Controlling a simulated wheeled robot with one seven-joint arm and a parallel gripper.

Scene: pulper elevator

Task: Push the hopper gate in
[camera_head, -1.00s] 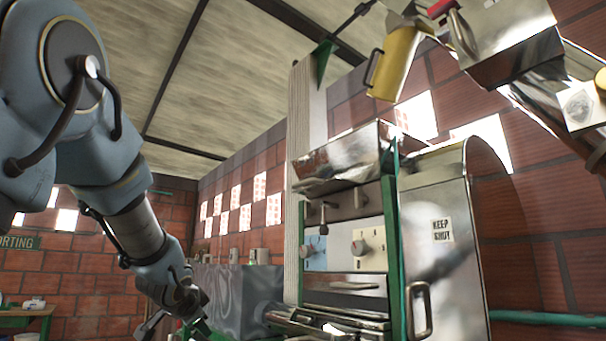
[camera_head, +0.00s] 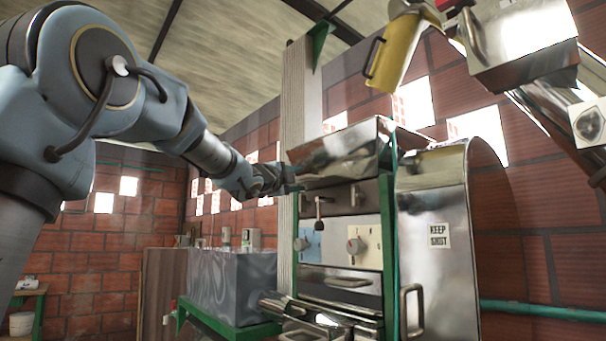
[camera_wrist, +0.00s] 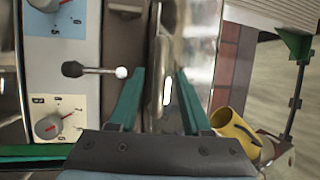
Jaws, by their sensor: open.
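The shiny metal hopper (camera_head: 345,150) sits on top of the steel machine, above a grey panel (camera_head: 340,198) with small levers. My gripper (camera_head: 289,182) is at the hopper's left side, near its lower edge. In the wrist view, the green fingers of my gripper (camera_wrist: 160,74) are spread apart. A shiny metal edge (camera_wrist: 162,50) shows between and beyond them; whether it is the hopper gate, and whether a finger touches it, I cannot tell.
A control panel with a red-marked dial (camera_head: 354,246) is below the hopper. A steel door marked "KEEP SHUT" (camera_head: 438,260) is at the right. A yellow scoop-like container (camera_head: 395,50) hangs above. A grey tank (camera_head: 222,285) stands lower left.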

